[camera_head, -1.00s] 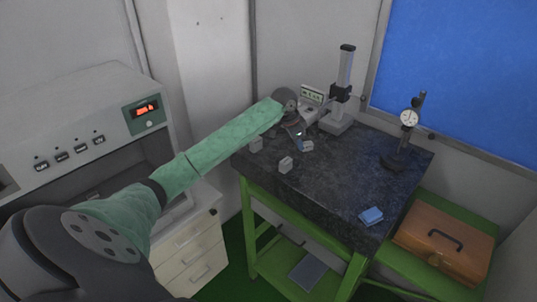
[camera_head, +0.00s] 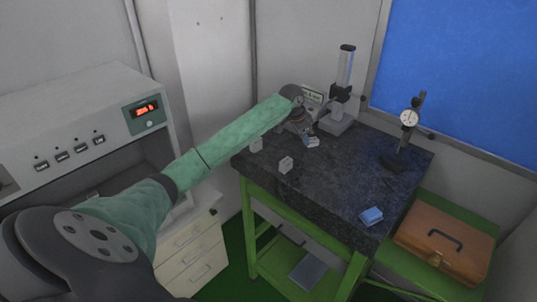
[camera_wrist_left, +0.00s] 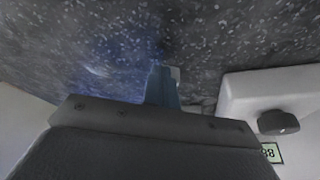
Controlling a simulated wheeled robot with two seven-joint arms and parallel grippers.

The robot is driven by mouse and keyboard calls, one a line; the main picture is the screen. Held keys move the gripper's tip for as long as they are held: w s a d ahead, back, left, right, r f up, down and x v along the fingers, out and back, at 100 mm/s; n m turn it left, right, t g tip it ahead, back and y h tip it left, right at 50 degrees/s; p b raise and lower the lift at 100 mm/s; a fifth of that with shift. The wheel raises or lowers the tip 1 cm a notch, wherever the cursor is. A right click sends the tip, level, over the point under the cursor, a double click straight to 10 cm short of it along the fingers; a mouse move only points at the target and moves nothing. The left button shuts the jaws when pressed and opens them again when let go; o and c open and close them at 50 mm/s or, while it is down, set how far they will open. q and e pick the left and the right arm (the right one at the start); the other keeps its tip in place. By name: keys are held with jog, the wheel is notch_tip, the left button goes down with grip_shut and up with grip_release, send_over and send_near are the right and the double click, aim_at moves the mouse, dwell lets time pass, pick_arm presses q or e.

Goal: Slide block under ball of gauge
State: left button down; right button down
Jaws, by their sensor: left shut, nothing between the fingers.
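My left gripper is shut and empty, low over the table at the back. Its blue fingertips (camera_wrist_left: 163,84) hide most of a small pale block (camera_wrist_left: 176,74) in the left wrist view; I cannot tell whether they touch. The gauge stand (camera_head: 343,90) with a grey column and pale base (camera_wrist_left: 250,88) is just right of the fingers. Its ball tip is not discernible. My right gripper is not in view.
A dial indicator on a stand (camera_head: 408,118) stands at the table's right. A blue block (camera_head: 371,216) lies near the front right corner. A small display (camera_head: 312,95) is beside the gauge. A brown case (camera_head: 445,240) sits lower right. The table's middle is clear.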

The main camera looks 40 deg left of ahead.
pick_arm(q)
jog(key=shift+w+d, duration=0.1)
jog(key=shift+w, duration=1.35)
jog(key=shift+s+r, duration=0.35)
jog(key=shift+r, duration=0.3)
jog(key=shift+s+r, duration=0.35)
jog(key=shift+r, duration=0.35)
jog(key=shift+s+r, duration=0.35)
jog(key=shift+r, duration=0.3)
